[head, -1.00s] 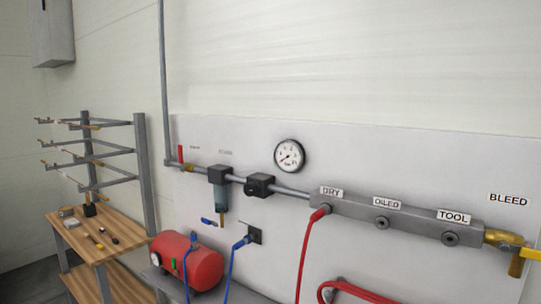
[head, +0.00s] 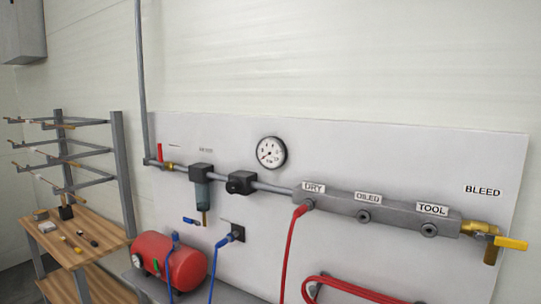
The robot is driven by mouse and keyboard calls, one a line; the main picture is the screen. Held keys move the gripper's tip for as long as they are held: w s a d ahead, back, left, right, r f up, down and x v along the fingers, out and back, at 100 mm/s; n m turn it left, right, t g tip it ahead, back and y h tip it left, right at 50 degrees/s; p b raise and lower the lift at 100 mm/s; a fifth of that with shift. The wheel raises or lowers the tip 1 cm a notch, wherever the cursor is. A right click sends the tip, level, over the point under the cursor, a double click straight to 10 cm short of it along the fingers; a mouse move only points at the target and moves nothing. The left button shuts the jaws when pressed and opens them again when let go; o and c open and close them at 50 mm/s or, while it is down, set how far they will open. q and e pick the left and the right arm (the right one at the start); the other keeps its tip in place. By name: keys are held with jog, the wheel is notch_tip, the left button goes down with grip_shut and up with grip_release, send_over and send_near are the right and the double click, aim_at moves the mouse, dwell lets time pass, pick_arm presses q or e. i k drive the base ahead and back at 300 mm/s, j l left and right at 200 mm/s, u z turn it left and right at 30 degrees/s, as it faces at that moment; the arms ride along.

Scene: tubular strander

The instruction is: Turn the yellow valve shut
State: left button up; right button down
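The yellow valve handle (head: 511,243) is at the right end of the grey manifold (head: 385,211), under the BLEED label (head: 482,190). It sticks out to the right from a brass valve body (head: 480,229), roughly in line with the manifold. A brass outlet (head: 490,252) points down below it. Neither of my grippers shows in the head view.
A pressure gauge (head: 271,153) is above the pipe. A red hose (head: 288,250) hangs from the DRY port. A red tank (head: 170,262) and a wooden bench (head: 98,232) stand at left. A red lever (head: 160,152) is on the pipe's left end.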

aim_at(508, 242)
jog(key=z, duration=1.3)
